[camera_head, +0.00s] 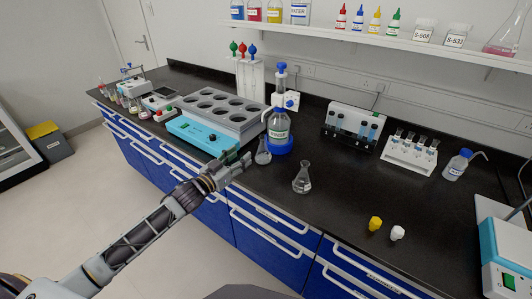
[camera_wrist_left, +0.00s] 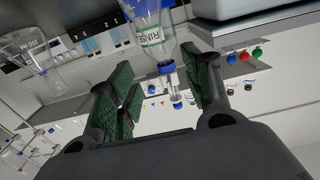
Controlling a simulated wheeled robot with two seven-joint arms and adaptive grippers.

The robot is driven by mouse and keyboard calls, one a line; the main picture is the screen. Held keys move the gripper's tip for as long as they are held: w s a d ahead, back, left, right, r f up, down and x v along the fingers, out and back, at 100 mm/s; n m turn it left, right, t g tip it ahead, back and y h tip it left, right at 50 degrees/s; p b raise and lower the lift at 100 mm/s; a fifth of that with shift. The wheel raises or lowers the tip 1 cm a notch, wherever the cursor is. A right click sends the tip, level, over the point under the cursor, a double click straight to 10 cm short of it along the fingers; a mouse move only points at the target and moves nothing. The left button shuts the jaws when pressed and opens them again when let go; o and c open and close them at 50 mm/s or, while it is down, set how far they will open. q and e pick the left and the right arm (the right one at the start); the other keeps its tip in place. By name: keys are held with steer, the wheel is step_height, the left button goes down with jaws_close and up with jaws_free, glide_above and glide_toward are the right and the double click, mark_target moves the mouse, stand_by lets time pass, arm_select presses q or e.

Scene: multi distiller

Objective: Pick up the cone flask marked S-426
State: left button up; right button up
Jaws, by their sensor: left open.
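Two clear cone flasks stand on the black bench in the head view. One flask (camera_head: 263,154) is just right of my left gripper, beside the bottle with the blue base. The other flask (camera_head: 302,179) stands farther right and nearer the front edge. I cannot read S-426 on either. My left gripper (camera_head: 238,166) is open and empty, its green-padded fingers (camera_wrist_left: 158,88) apart in the left wrist view. My right gripper is not in view.
A bottle (camera_head: 279,126) with a pump top stands behind the near flask. A grey block with wells (camera_head: 216,108) is to the left. A tube rack (camera_head: 410,152), a yellow cap (camera_head: 375,223) and a white cap (camera_head: 397,233) are to the right.

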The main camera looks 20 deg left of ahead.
mark_target(261, 140)
arm_select(q)
steer(key=shift+r, duration=0.1)
stand_by(0.4)
steer(key=x, duration=0.8)
steer(key=shift+w, duration=0.25)
stand_by(0.6)
steer(key=shift+w+d, duration=0.15)
steer(key=shift+d, duration=0.1)
steer(key=shift+x, duration=1.35)
steer(key=shift+d+x, duration=0.2)
steer(key=shift+x, duration=0.85)
steer(key=shift+r, duration=0.15)
jaws_close()
